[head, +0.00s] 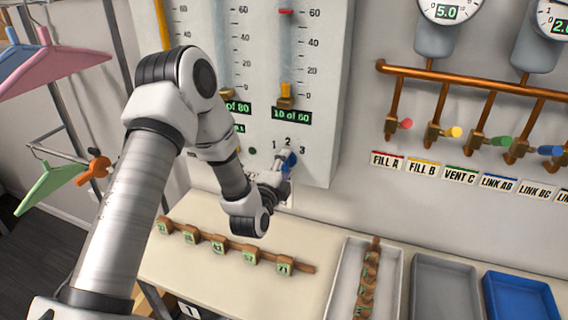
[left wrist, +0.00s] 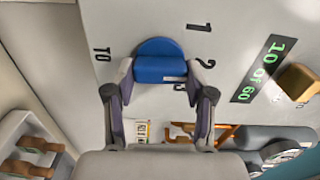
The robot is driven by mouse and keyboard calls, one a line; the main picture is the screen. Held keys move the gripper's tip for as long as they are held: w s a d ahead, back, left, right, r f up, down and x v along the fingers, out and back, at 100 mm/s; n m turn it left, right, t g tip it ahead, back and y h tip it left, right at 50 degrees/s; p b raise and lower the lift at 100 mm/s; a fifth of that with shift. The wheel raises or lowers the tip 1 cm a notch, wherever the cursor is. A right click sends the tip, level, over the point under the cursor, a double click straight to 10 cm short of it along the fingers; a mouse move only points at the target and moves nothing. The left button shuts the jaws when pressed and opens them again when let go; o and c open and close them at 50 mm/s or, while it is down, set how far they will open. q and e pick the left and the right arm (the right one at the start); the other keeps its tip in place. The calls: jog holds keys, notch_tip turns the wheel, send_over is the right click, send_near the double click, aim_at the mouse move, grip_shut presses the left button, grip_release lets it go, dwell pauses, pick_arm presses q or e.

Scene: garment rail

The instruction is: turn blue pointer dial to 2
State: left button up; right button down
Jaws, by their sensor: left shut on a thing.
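The blue pointer dial (head: 291,157) sits low on the white gauge panel, with the numbers 1, 2 and 3 around it. In the left wrist view it is a round blue knob with a raised grip bar (left wrist: 160,66). My left gripper (head: 280,172) is at the dial, its two fingers closed on opposite sides of the bar (left wrist: 160,78). The 1 and 2 show clearly in the wrist view; a third mark is partly hidden by a finger. Which number the pointer faces I cannot tell. My right gripper is not in view.
Vertical gauges with a green readout (head: 292,116) stand above the dial. Copper pipes with coloured valves (head: 446,132) are to the right. Below is a table (head: 215,285) with a row of tagged brown pieces, a grey tray (head: 445,300) and a blue tray (head: 520,300). Hangers (head: 60,62) are at left.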

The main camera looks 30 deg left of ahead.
pick_arm(q)
jog(key=shift+m, duration=0.4)
jog(key=o, duration=1.2)
jog(key=shift+w, duration=0.1)
jog(key=shift+c, duration=0.2)
jog(key=v, duration=1.2)
